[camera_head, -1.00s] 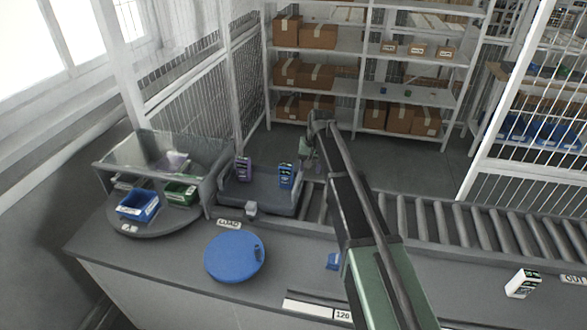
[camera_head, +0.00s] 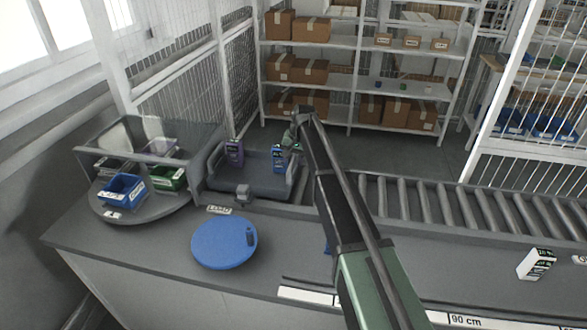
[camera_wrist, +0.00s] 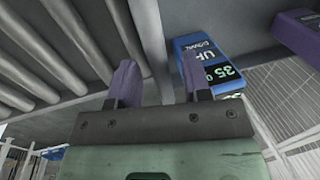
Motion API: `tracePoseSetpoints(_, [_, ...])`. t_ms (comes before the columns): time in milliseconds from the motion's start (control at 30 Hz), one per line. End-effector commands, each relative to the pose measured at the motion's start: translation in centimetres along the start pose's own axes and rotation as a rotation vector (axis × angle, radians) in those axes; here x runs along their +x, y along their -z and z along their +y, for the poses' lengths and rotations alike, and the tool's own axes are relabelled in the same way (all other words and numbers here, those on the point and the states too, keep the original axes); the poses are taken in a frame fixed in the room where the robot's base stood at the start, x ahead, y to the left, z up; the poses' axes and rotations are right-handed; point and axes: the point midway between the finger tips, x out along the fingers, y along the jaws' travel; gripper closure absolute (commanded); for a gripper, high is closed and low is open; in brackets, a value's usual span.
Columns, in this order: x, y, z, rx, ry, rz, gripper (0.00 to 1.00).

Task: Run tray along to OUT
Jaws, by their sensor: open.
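The dark grey tray (camera_head: 225,190) sits at the left end of the roller conveyor (camera_head: 430,205). A purple box (camera_head: 234,152) and a blue box (camera_head: 278,157) stand upright in it. My gripper (camera_head: 293,140) is at the tray's right side, beside the blue box. In the wrist view, the jaws (camera_wrist: 160,72) are apart, with a grey wall-like strip (camera_wrist: 149,40) between them. The blue box (camera_wrist: 205,62) is just right of the right finger. I cannot tell whether the fingers touch the strip. The OUT sign (camera_head: 580,260) is cut off at the right edge.
Rollers run clear to the right of the tray. A blue round disc (camera_head: 215,243) lies on the front counter. A white box (camera_head: 535,264) is on the right counter.

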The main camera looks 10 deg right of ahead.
Motion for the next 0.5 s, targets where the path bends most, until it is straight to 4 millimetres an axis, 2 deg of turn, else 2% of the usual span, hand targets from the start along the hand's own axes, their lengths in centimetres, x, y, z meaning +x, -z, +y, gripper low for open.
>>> tracePoseSetpoints(200, [-0.14,0.00,-0.03,0.000,0.000,0.000,0.57])
tracePoseSetpoints(400, [-0.14,0.00,-0.01,0.000,0.000,0.000,0.88])
tracePoseSetpoints(500, [-0.14,0.00,-0.01,0.000,0.000,0.000,1.00])
